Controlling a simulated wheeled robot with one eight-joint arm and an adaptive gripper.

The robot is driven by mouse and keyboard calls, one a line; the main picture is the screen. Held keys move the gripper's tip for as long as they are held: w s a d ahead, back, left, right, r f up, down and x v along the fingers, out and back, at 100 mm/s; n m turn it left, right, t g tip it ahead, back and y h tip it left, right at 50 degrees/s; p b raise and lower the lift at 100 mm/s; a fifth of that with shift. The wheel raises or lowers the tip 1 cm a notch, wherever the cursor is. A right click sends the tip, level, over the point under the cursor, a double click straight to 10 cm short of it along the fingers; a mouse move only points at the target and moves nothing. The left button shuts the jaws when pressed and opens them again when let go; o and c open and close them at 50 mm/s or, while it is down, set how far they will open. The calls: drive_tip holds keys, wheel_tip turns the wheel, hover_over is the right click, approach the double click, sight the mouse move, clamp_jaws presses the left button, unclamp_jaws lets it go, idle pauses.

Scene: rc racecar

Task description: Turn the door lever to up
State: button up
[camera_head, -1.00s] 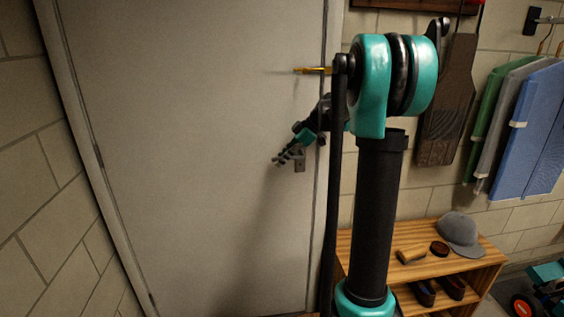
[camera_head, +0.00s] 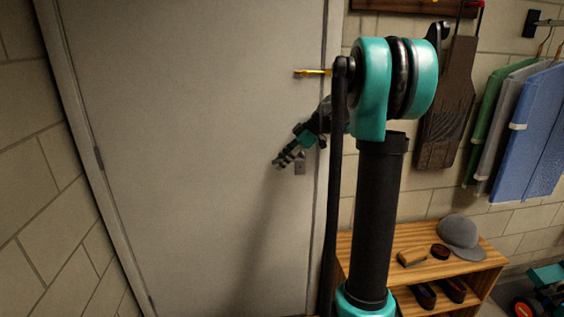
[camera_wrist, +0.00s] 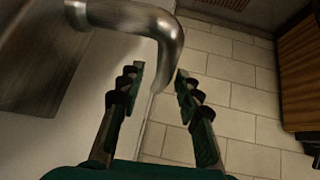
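The door lever (camera_wrist: 135,20) is a brushed-metal bar with a bent end, close at the top left of the wrist view. My gripper (camera_wrist: 160,70) is open, its two dark fingers apart. The lever's bent end is at the fingertips, appearing between or just beyond them; I cannot tell whether they touch. In the head view my gripper (camera_head: 279,163) is in front of the closed grey door (camera_head: 200,120), beside a small lock plate (camera_head: 300,168). The lever is mostly hidden there by my gripper and arm, so its angle is unclear.
A brass-coloured bar (camera_head: 313,72) sticks out near the door's edge, above my gripper. To the right stand a wooden shoe bench (camera_head: 465,267) with a grey cap (camera_head: 460,231) and brushes, and hanging clothes (camera_head: 530,130). The door's left side is clear.

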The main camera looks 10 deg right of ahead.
drive_tip(key=v, duration=1.1)
drive_tip(key=shift+d+r, duration=0.25)
drive_tip(key=shift+r, duration=0.1)
drive_tip(key=shift+s, duration=0.1)
